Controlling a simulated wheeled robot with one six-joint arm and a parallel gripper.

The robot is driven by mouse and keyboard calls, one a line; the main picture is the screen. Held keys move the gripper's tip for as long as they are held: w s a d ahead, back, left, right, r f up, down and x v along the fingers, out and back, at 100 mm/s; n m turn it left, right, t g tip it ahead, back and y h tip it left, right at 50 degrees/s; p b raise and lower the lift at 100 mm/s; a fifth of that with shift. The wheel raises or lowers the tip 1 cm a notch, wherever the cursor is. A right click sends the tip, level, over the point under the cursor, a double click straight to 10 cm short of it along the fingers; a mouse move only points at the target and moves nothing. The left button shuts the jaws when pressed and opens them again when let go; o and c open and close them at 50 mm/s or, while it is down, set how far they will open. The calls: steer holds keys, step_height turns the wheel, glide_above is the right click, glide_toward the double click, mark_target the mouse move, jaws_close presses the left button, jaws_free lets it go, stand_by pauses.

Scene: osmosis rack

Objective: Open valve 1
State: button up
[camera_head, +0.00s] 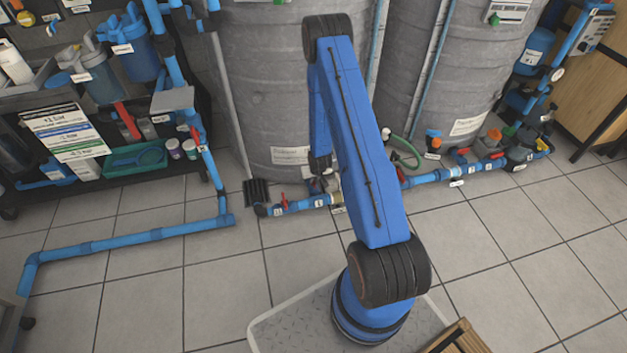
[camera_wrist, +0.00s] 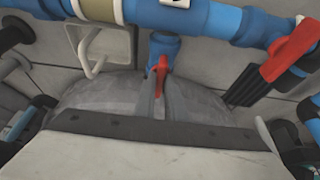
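My gripper (camera_wrist: 161,85) reaches down to the low blue pipe line (camera_wrist: 215,20) at the foot of the tanks. Its two grey fingers stand a little apart, with a small red valve handle (camera_wrist: 161,72) between their tips. I cannot tell whether they press on it. A blue pipe stub (camera_wrist: 164,45) is just beyond. A larger red valve handle (camera_wrist: 293,48) is at the right of the wrist view. In the head view, a red handle (camera_head: 284,199) shows on the pipe left of my arm. I cannot read which valve is number 1.
Two large grey tanks (camera_head: 262,90) stand behind the pipes. A filter rack (camera_head: 90,178) is at the left, with a blue floor pipe (camera_head: 130,241) in front of it. A wooden slatted thing (camera_head: 460,340) is at the bottom. Tiled floor is free at the right.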

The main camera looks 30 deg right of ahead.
steer(key=o, duration=0.4)
steer(key=shift+c, duration=0.2)
steer(key=v, duration=1.7)
steer(key=shift+s+r, duration=0.15)
